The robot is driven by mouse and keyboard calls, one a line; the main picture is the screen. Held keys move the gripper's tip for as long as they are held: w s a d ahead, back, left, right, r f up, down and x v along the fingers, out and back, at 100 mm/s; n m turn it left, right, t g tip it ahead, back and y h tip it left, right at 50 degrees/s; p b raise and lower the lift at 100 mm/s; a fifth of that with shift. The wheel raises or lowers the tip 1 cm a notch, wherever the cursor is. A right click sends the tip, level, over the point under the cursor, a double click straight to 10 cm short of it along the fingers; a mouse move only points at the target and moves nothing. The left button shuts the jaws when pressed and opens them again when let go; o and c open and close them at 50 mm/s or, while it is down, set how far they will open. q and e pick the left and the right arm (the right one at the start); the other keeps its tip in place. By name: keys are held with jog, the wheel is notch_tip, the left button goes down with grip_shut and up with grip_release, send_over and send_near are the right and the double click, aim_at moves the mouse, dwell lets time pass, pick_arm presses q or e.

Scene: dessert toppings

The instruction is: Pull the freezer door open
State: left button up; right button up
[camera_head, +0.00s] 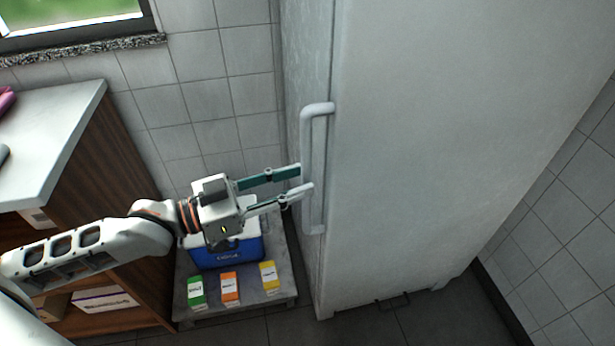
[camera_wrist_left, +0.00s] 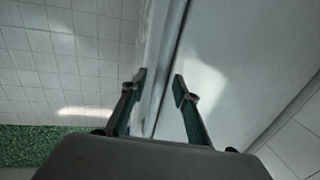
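The freezer (camera_head: 440,150) is a tall white cabinet, and its door looks shut. A long pale vertical handle (camera_head: 318,108) is on the door's left side. My left gripper (camera_head: 305,177) is at the lower half of the handle, with its teal and grey fingers spread. In the head view, one fingertip ends at the handle's left and the other overlaps it. In the left wrist view, the fingers of the left gripper (camera_wrist_left: 159,84) stand apart with a long pale strip between them, which looks like the handle. Contact cannot be told. My right gripper is not in view.
A blue and white cooler (camera_head: 228,252) and several small cartons, one orange (camera_head: 230,288), stand on a low grey platform (camera_head: 283,300) under my left arm. A wooden counter (camera_head: 60,130) is at the left. Open floor lies before the freezer.

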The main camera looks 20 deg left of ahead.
pick_arm(q)
jog(key=x, duration=0.2)
jog(key=shift+w+d, duration=0.3)
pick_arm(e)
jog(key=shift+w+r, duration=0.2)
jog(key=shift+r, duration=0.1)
pick_arm(q)
jog(key=c, duration=0.8)
grip_shut()
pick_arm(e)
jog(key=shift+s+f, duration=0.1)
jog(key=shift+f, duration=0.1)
pick_arm(q)
jog(key=shift+s+d, duration=0.1)
